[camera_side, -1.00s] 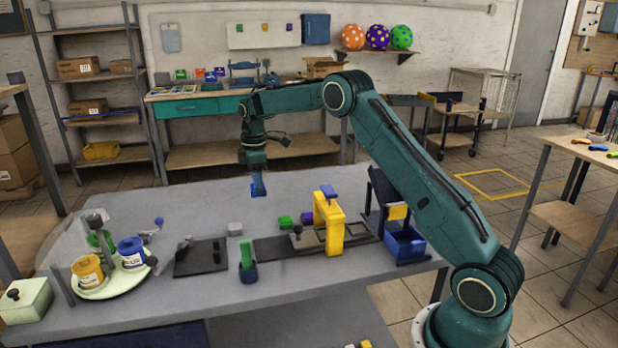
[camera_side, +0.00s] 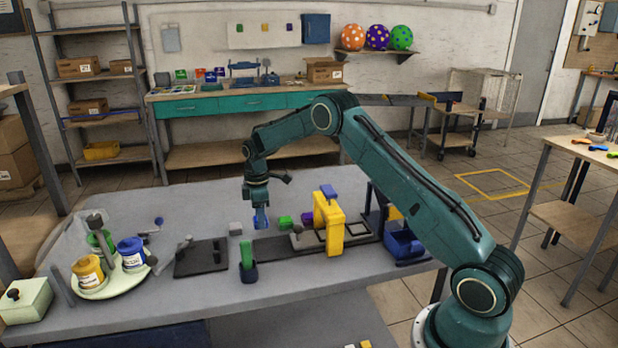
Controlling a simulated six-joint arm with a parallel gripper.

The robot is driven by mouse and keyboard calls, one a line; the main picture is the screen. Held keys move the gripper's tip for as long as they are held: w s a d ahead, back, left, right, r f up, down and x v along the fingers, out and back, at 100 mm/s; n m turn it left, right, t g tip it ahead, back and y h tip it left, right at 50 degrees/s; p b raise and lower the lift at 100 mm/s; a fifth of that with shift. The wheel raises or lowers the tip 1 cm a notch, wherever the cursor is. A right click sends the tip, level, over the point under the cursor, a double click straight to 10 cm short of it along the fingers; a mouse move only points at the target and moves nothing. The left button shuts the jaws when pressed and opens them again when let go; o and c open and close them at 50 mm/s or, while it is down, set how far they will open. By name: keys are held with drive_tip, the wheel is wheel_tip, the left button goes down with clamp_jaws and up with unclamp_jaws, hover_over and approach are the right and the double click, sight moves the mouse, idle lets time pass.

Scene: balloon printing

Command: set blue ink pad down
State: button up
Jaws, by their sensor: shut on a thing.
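The blue ink pad (camera_side: 261,218) is a small blue block at the tip of my gripper (camera_side: 258,211). My gripper points down and is shut on the pad. The pad is low, at or just above the grey table (camera_side: 330,285); I cannot tell whether it touches. It is just left of a green pad (camera_side: 285,222), with a purple pad (camera_side: 307,218) further right. The fingers are small and partly merge with the blue pad.
A yellow press (camera_side: 333,225) stands right of the pads. A white-grey block (camera_side: 235,228) lies to the left. A green-handled tool (camera_side: 248,262) and a black plate (camera_side: 201,257) are nearer the front. A round tray (camera_side: 103,289) holds ink jars at the left.

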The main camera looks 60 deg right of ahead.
drive_tip(key=shift+f, duration=1.55)
drive_tip(key=shift+f, duration=0.2)
drive_tip(key=o, duration=0.8)
drive_tip(key=shift+o, duration=0.2)
drive_tip(key=shift+r, duration=0.15)
wheel_tip(320, 180, up, 12)
drive_tip(key=shift+f, duration=0.1)
